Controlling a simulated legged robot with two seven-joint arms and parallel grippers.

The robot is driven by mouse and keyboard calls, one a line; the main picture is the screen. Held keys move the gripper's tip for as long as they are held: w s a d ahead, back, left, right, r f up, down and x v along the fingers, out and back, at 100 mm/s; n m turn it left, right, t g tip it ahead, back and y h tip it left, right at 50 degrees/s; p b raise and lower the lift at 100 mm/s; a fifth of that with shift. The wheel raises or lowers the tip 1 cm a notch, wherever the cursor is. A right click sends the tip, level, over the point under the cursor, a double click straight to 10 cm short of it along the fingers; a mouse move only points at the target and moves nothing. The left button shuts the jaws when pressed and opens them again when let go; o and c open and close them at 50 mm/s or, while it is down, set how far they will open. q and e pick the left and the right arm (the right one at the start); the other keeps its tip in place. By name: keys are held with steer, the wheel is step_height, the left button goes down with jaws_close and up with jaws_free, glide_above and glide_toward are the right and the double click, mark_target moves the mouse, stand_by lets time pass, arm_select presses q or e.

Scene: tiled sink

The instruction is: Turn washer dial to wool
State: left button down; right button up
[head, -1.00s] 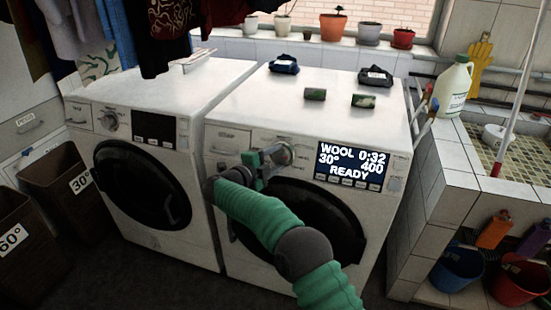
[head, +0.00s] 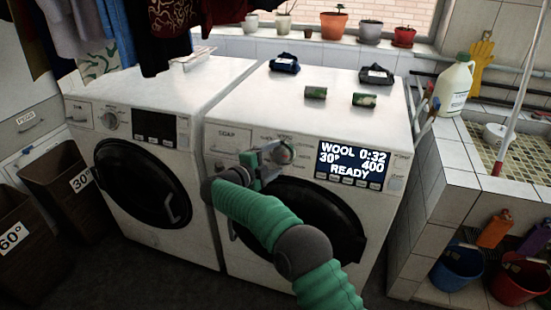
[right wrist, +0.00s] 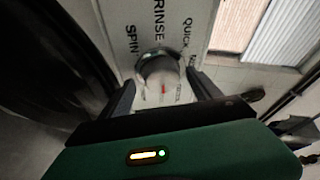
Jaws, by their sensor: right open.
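The right-hand washer (head: 300,110) has a round dial (head: 283,154) on its front panel. The washer's display (head: 352,163) reads WOOL, 0:32, 30°, 400 and READY. My right gripper (head: 272,162) is at the dial, with its fingers open. In the right wrist view the dial (right wrist: 160,76) shows a small red mark and lies ahead, between the two spread fingers of the right gripper (right wrist: 162,92). Labels SPIN, RINSE and QUICK show around it. I cannot tell whether a finger touches the dial. My left gripper is out of view.
A second washer (head: 140,150) stands on the left. Dark folded packs (head: 285,63) and small green items (head: 316,92) lie on the right washer's top. A white jug (head: 456,85) and tiled sink (head: 520,150) are at right. Brown bins (head: 62,190) stand at left.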

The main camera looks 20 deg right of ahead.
steer(key=p+v, duration=0.1)
steer(key=v, duration=1.5)
steer(key=shift+w+f, duration=0.1)
steer(key=shift+w, duration=0.05)
